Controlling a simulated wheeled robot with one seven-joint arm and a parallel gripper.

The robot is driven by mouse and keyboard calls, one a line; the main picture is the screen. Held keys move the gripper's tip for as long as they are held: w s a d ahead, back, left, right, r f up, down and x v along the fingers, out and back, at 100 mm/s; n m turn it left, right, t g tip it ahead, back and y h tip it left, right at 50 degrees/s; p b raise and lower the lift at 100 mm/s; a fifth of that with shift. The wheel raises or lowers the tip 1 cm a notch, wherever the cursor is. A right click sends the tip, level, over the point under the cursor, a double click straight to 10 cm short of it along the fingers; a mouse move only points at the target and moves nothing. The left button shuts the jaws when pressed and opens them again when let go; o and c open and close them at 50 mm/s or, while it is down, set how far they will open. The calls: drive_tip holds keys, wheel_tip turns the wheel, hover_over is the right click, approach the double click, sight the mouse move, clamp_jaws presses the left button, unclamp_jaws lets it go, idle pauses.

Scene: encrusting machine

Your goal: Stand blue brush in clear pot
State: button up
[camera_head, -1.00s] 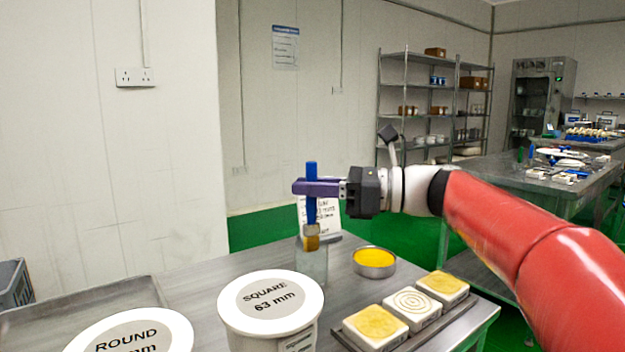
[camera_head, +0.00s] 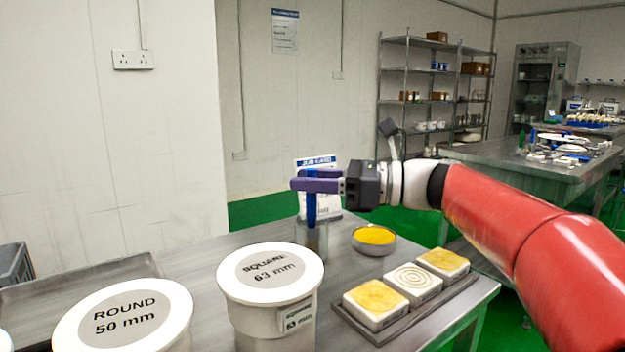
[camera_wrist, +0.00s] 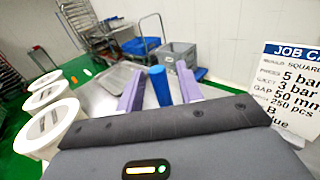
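The blue brush (camera_head: 311,207) stands upright with its lower end inside the clear pot (camera_head: 313,243) on the steel table. Its bristles are hard to make out through the pot wall. My gripper (camera_head: 315,181) has purple fingers, one on each side of the upper handle. In the wrist view the blue handle (camera_wrist: 160,88) sits between the parted fingers, with a narrow gap showing on each side. My gripper is open around the brush.
White tubs labelled SQUARE 63 mm (camera_head: 270,272) and ROUND 50 mm (camera_head: 125,315) stand at front left. A round tin of yellow powder (camera_head: 374,239) and a tray (camera_head: 405,325) of square moulds lie to the right. A job card (camera_head: 325,190) stands behind the pot.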

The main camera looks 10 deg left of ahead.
drive_tip(key=shift+o, duration=0.2)
drive_tip(key=d, duration=0.7)
drive_tip(key=shift+w+d, duration=0.3)
drive_tip(key=shift+d, duration=0.1)
idle(0.4)
